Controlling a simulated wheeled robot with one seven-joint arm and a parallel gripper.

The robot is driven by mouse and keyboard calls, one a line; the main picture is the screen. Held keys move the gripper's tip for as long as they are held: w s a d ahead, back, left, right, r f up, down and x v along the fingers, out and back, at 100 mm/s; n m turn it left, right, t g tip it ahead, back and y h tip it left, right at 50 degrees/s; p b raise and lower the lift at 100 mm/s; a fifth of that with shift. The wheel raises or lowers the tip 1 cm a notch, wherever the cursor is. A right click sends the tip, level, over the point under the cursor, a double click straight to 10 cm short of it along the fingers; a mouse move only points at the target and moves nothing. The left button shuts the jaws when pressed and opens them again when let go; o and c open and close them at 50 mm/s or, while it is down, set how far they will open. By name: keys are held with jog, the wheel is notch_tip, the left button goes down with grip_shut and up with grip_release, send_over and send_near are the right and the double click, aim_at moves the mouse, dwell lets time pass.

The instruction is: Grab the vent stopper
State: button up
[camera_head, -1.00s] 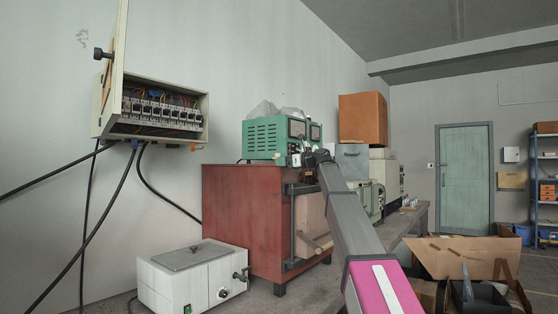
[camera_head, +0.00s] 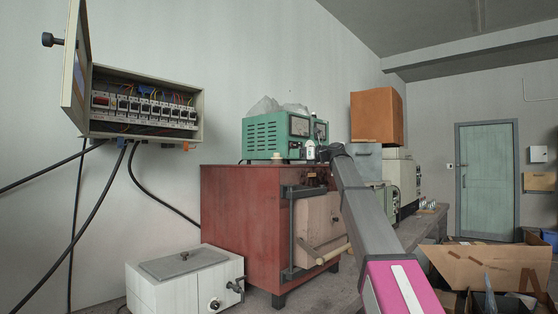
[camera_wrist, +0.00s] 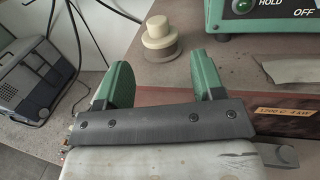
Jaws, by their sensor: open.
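The vent stopper, which I take to be the cream round plug (camera_wrist: 157,32), stands upright with its wider disc-shaped base on top of the red furnace. In the head view, a small cream shape (camera_head: 277,156) shows on the furnace top, in front of the green meter box. My gripper (camera_wrist: 163,75) is open, with its two green fingers apart and nothing between them. The plug lies just beyond the fingertips, roughly in line with the gap. In the head view my arm reaches to the furnace's top right; the fingers are hard to make out there.
The green meter box (camera_head: 270,138) stands on the red furnace (camera_head: 240,215), close behind the plug. A white lidded bath (camera_head: 180,280) sits on the bench at lower left. An open fuse box (camera_head: 145,105) with hanging black cables is on the wall.

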aim_at(277, 158)
jog(key=x, duration=0.9)
jog(key=shift+a+r, duration=0.2)
jog(key=shift+a, duration=0.1)
jog(key=shift+s, duration=0.1)
jog(key=c, duration=1)
